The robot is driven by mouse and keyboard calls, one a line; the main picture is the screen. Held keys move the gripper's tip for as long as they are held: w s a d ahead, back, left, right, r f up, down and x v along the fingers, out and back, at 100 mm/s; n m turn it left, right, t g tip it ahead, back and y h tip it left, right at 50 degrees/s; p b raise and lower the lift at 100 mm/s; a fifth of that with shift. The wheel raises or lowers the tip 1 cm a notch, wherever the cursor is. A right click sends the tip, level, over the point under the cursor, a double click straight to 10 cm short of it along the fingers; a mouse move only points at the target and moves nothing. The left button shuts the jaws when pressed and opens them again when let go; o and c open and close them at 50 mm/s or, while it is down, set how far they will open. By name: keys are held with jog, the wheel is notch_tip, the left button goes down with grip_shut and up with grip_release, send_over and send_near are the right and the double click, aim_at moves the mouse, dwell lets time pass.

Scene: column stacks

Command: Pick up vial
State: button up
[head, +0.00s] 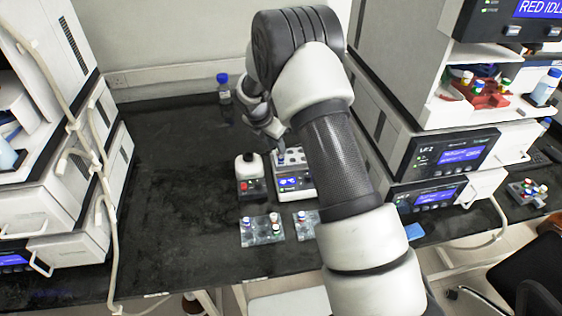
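My gripper (277,143) reaches down over a white block with round holes and a blue display (301,193). Its fingers are small and partly merged with the block behind them, so I cannot tell whether they hold a vial. Several small capped vials (275,229) stand in a clear rack (262,239) nearer the front. A second clear rack (301,233) with at least one vial is partly hidden by my arm. The frame does not show which vial is the one named.
A small device with a black top and red button (249,177) stands left of the block. A blue-capped bottle (223,88) is near the wall. White instruments flank the black bench (172,190). The bench's left middle is clear. A red tray (484,95) sits on the right instrument.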

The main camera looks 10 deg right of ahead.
aim_at(281, 157)
jog(key=shift+x, duration=3.6)
jog(key=shift+a, duration=0.2)
jog(key=shift+c, duration=0.4)
grip_shut()
